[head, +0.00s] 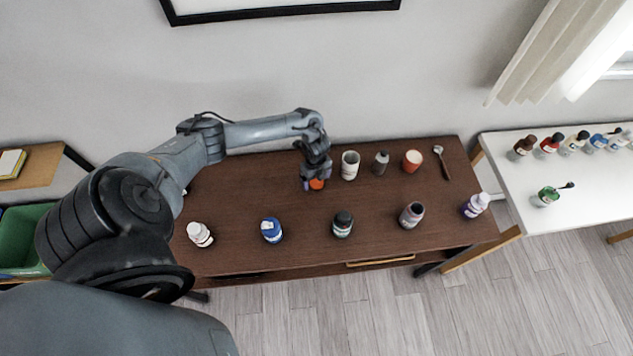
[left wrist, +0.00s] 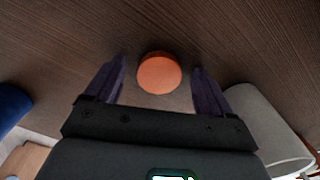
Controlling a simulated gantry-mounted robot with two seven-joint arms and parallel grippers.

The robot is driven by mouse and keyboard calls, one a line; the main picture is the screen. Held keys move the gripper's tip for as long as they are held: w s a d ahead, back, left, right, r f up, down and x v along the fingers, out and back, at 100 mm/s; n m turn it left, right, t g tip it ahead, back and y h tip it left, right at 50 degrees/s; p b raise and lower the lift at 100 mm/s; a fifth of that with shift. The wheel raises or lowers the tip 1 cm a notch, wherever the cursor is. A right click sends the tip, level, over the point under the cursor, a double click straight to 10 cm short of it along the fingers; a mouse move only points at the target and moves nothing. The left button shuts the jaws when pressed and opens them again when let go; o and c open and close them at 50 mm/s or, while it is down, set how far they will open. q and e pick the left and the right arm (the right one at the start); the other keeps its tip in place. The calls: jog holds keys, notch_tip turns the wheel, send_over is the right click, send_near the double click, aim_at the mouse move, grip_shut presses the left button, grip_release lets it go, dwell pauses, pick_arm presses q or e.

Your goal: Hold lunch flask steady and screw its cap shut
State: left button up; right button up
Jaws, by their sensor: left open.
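A round orange piece (head: 317,184), which looks like the cap, is at the back middle of the brown table, just below my left gripper (head: 315,178). In the left wrist view the orange piece (left wrist: 159,73) lies between the two dark fingers, with a gap on each side. My left gripper is open and points down, and partly hides the piece in the head view. I cannot tell for sure which container is the lunch flask. A white open-topped container (head: 349,165) stands just right of the gripper. My right gripper is not in view.
A grey bottle (head: 381,163), an orange-red container (head: 412,160) and a spoon-like tool (head: 441,161) are farther right. Several bottles, including a blue one (head: 272,230) and a dark one (head: 342,224), line the front. The table's middle is clear. A white table (head: 575,185) adjoins at right.

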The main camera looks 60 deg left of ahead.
aim_at(316, 181)
pick_arm(q)
jog(key=c, duration=1.1)
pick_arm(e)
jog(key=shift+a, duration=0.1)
pick_arm(q)
jog(key=shift+r, duration=0.15)
jog(key=shift+r, duration=0.55)
notch_tip(316, 181, up, 2)
jog(key=shift+r, duration=0.2)
jog(key=w+d+r+p, duration=0.2)
jog(key=w+d+r, duration=0.3)
jog(key=d, duration=0.5)
jog(key=shift+w+d+r, duration=0.2)
jog(key=shift+w+r, duration=0.05)
jog(key=shift+r, duration=0.85)
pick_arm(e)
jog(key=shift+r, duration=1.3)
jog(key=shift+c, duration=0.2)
